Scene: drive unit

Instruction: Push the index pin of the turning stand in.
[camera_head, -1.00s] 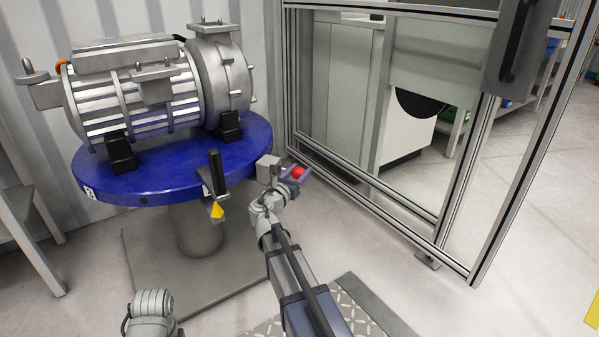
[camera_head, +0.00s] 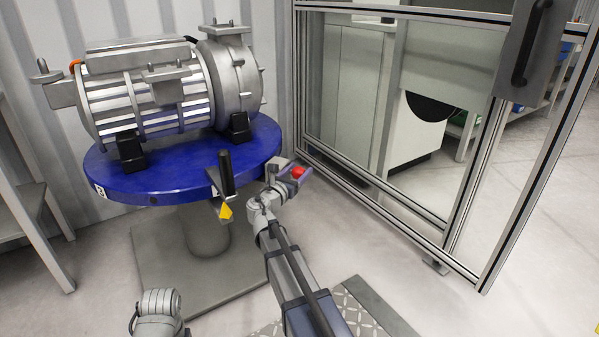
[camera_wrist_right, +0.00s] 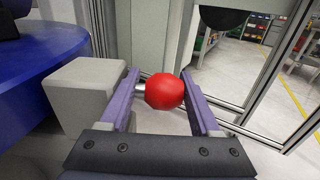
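The turning stand has a round blue top (camera_head: 150,184) carrying a large grey motor. A light grey block (camera_head: 277,168) sits at its right edge, also seen in the right wrist view (camera_wrist_right: 85,93). The index pin's red knob (camera_head: 298,172) is right of the block; in the right wrist view the knob (camera_wrist_right: 165,91) has a short metal shaft on its left. My right gripper (camera_head: 291,174) is open, its two purple fingers (camera_wrist_right: 160,76) on either side of the knob. The right finger is close against the knob; contact is unclear. My left gripper is out of view; only part of that arm shows.
A black handle (camera_head: 227,172) with a yellow pointer (camera_head: 225,211) stands at the blue top's front edge. A framed glass guard (camera_head: 400,130) rises close on the right. A grey shelf (camera_head: 30,200) is at left.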

